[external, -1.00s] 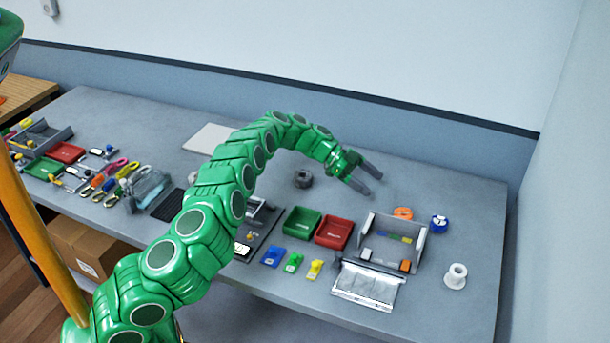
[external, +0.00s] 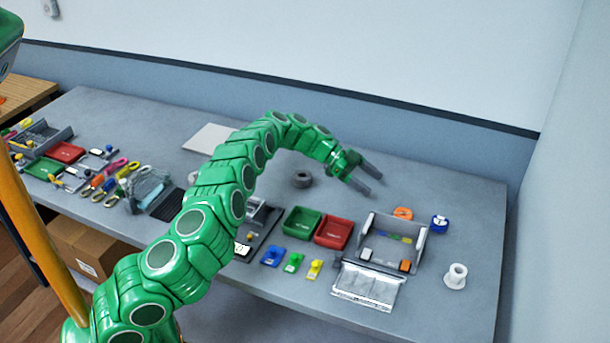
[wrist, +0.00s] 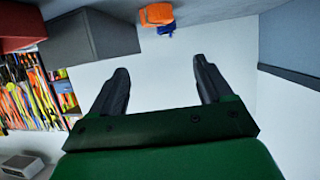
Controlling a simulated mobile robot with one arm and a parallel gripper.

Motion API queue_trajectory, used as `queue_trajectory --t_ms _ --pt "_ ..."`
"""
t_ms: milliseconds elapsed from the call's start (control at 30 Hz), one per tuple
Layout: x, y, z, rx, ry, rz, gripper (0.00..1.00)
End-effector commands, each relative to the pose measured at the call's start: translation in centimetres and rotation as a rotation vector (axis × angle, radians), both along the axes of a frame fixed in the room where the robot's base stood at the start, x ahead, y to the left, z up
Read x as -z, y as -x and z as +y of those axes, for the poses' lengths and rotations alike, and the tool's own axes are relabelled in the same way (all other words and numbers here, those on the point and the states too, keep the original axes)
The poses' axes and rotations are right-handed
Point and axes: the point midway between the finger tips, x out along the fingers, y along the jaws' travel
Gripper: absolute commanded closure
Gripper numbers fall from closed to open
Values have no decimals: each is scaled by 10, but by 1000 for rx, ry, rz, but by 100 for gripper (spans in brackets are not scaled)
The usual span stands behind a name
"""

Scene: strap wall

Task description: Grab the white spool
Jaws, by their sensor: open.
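The white spool (external: 455,276) stands upright on the grey table near its right end in the external view. In the wrist view my gripper (wrist: 160,80) also shows open and empty. I do not make out the white spool in the wrist view.
A blue spool (external: 439,223) and an orange spool (external: 403,213) lie between my gripper and the white spool. A dark roll (external: 302,180) lies behind.

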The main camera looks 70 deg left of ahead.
Motion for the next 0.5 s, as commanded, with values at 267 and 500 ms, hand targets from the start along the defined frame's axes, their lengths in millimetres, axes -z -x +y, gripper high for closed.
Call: queue_trajectory --t_ms 267,500 --pt "-30 0 0 1 -1 -4 21" --pt "-73 0 0 1 -1 -3 21"
